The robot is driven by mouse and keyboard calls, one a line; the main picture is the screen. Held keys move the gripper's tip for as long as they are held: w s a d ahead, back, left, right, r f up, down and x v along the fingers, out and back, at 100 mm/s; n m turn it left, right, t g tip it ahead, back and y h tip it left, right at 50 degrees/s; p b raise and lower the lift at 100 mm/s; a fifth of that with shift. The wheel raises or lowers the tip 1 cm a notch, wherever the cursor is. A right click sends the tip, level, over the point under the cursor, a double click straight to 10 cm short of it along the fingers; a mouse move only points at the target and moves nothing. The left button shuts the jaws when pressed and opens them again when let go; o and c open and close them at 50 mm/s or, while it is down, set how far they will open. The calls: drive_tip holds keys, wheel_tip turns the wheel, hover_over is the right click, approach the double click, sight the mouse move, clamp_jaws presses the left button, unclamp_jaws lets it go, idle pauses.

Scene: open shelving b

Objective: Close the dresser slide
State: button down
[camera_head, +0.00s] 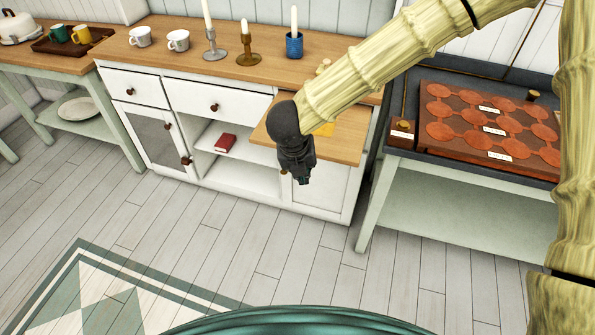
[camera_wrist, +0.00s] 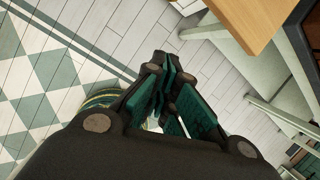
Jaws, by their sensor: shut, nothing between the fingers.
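The white dresser (camera_head: 228,97) with a wooden top stands against the back wall. Its wooden slide (camera_head: 345,141) is pulled out at the right end, below the top. In the wrist view my gripper (camera_wrist: 168,75) is shut and empty, and a corner of the wooden slide (camera_wrist: 243,22) shows at the upper right. I cannot tell whether the gripper touches the slide.
Mugs (camera_head: 178,40), candlesticks (camera_head: 249,50) and a blue cup (camera_head: 294,45) stand on the dresser. A red book (camera_head: 225,143) lies on its open shelf. A table with a copper-coloured disc board (camera_head: 480,120) stands to the right. The floor (camera_head: 200,230) in front is clear, with a patterned rug (camera_head: 80,290).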

drive_tip(key=a+r+m, duration=0.3)
drive_tip(key=r+m, duration=0.1)
drive_tip(key=r, duration=0.1)
drive_tip(key=w+d+f+p, duration=0.1)
drive_tip(key=w+f, duration=0.5)
drive_tip(key=f, duration=0.3)
drive_tip(key=shift+d+g+y, duration=0.3)
drive_tip(key=shift+d+y, duration=0.1)
drive_tip(key=shift+w+d+p, duration=0.1)
drive_tip(key=shift+w+p, duration=0.05)
drive_tip(key=shift+p, duration=0.15)
